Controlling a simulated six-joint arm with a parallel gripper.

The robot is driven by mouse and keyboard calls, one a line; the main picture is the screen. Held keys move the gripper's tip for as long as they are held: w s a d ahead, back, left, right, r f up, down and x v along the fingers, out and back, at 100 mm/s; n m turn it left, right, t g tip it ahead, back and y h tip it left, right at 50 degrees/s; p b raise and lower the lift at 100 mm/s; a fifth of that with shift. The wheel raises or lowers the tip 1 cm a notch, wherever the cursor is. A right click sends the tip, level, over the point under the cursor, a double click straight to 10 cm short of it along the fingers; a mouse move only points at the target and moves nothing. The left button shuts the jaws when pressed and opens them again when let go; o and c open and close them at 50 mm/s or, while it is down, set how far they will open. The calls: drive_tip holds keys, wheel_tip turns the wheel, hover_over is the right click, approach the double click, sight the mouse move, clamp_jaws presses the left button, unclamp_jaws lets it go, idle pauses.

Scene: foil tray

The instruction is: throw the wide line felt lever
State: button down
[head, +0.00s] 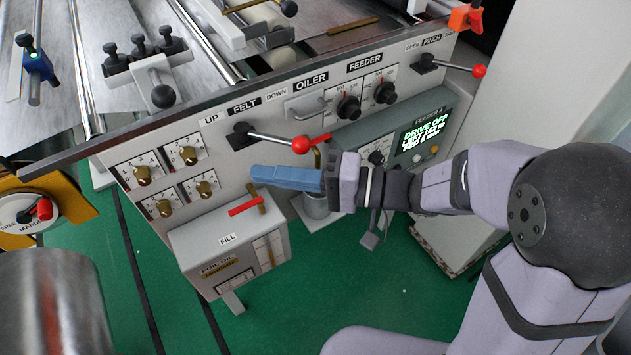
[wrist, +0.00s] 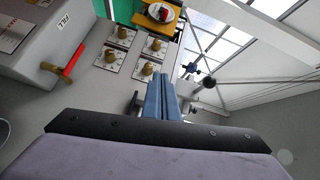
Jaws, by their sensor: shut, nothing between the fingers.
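The felt lever (head: 272,138) is on the grey panel below the FELT label, which has UP at its left and DOWN at its right. Its rod runs from a dark pivot rightward and slightly down to a red ball (head: 300,145). My gripper (head: 254,172) has blue fingers, shut and empty, pointing left just below the rod in the head view. I see a gap in the picture between fingers and lever; depth is hard to judge. In the wrist view the shut fingers (wrist: 162,80) point at the panel; the red ball is not visible there.
A second red-ball lever (head: 479,71) is by the PINCH label. Brass knobs (head: 143,175) sit on the panel at left, and black knobs (head: 348,107) under FEEDER. A grey oil box (head: 225,247) with a red handle (head: 246,206) juts out below my gripper. A display (head: 424,131) reads DRIVE OFF.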

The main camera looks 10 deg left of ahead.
drive_tip(key=d+b, duration=0.1)
drive_tip(key=d, duration=0.7)
drive_tip(key=shift+r, duration=0.2)
drive_tip(key=shift+w, duration=0.1)
